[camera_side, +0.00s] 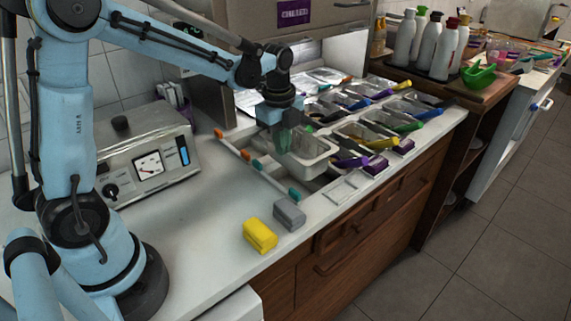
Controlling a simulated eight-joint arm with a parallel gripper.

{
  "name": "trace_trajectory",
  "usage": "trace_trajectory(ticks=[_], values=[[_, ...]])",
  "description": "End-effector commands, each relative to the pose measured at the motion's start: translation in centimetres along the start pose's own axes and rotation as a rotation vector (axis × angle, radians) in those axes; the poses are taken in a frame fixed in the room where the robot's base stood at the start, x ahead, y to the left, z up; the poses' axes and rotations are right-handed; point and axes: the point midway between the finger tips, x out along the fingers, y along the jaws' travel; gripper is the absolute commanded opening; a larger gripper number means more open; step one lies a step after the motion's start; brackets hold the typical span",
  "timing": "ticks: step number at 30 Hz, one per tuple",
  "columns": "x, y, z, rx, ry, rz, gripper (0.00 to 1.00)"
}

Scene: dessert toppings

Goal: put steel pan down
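The steel pan (318,158) is a pale, rectangular, deep tray. It is at the near-left end of the row of topping pans, over a counter opening. Its outer front wall shows, so it looks raised rather than sunk in the opening. My gripper (283,146) points down at the pan's left rim and appears shut on it. The fingertips are small and partly merge with the pan, and the pan's underside and exact gap to the counter are hidden.
Topping pans with coloured-handled utensils (375,163) fill the well to the right. Orange and teal-ended utensils (268,178) lie left of the pan. A yellow sponge (259,235) and grey block (289,213) sit in front. A metal appliance (150,165) stands left; bottles (425,45) stand behind.

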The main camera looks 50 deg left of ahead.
Motion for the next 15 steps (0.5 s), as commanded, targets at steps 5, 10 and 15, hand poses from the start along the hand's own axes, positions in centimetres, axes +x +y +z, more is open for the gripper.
trace_trajectory(ticks=[5, 10, 15], values=[[-2.0, 1.7, -0.9, 0.002, 0.0, 0.0, 0.0], [-4.4, 4.6, -2.3, 0.002, 0.0, -0.001, 0.0], [-6.3, 7.8, -3.5, 0.002, 0.0, -0.001, 0.0]])
